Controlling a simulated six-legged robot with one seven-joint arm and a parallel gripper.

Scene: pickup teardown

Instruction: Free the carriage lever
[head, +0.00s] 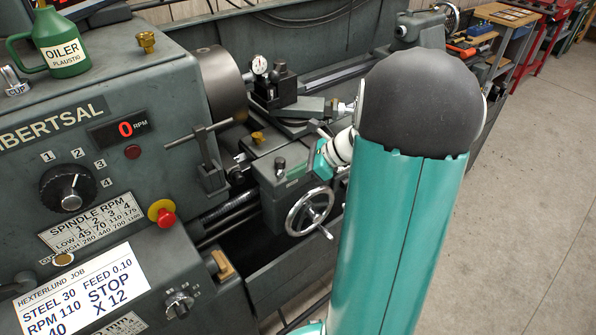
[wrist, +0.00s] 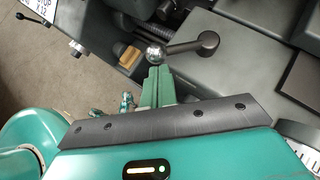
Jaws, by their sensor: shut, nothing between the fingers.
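In the wrist view a short lever (wrist: 185,48) has a shiny metal ball end (wrist: 155,55) and a dark rounded knob (wrist: 208,40) at its right end. It lies over the dark surfaces of the lathe carriage (head: 268,150). My gripper (wrist: 157,70) has its green fingers together and empty, with the tips right by the ball end; I cannot tell whether they touch it. In the head view my gripper (head: 322,160) is beside the carriage, above the handwheel (head: 310,210), and the lever cannot be made out clearly there.
The chuck (head: 222,82) and tool post (head: 275,88) stand behind the carriage. The headstock panel carries a red stop button (head: 163,217) and a speed dial (head: 68,188). A green oiler (head: 62,45) sits on top. Open floor (head: 530,200) lies to the right.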

